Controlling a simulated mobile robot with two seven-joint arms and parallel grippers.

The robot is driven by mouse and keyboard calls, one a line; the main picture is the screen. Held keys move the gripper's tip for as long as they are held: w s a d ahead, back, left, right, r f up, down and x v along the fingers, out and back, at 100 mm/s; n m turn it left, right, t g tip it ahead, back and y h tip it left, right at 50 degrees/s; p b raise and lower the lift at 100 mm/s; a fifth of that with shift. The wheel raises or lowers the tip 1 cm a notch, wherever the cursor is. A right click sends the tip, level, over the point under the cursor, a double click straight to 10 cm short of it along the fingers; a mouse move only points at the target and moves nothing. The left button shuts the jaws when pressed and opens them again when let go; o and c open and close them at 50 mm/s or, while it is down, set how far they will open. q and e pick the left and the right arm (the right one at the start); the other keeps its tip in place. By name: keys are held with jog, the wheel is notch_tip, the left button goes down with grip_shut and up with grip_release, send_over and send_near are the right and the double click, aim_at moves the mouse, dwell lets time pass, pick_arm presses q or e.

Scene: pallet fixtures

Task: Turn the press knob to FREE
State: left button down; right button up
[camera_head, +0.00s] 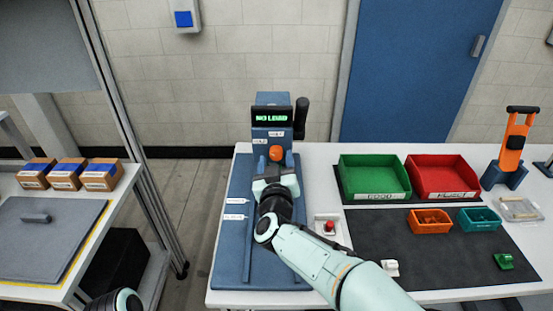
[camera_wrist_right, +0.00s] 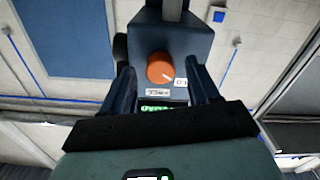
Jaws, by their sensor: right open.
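The blue press (camera_head: 272,99) stands at the back of the blue plate, with a lit green display that appears to read NO LOAD. Its orange knob (camera_head: 276,153) is on the front face below the display. In the right wrist view, the knob (camera_wrist_right: 160,68) has a white mark pointing toward a small white label (camera_wrist_right: 181,82), whose text is too small to read. My right gripper (camera_head: 275,165) is open just in front of the knob. In the wrist view its fingers (camera_wrist_right: 162,75) lie on either side of the knob, with no clear contact. My left gripper is out of view.
A black handle (camera_head: 301,118) rises at the press's right side. A red button box (camera_head: 328,227) sits right of the blue plate (camera_head: 232,258). Green (camera_head: 375,196) and red (camera_head: 441,194) bins stand farther right. Cardboard boxes (camera_head: 66,186) stand on the left bench.

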jog(key=shift+w, duration=0.65)
jog(key=c, duration=1)
jog(key=shift+c, duration=0.2)
jog(key=shift+m, duration=0.3)
jog(key=m+b, duration=0.1)
jog(key=m, duration=0.4)
jog(key=shift+f, duration=0.1)
jog(key=m+b, duration=0.2)
jog(key=m, duration=0.4)
jog(key=shift+a, duration=0.15)
jog(key=shift+m, duration=0.3)
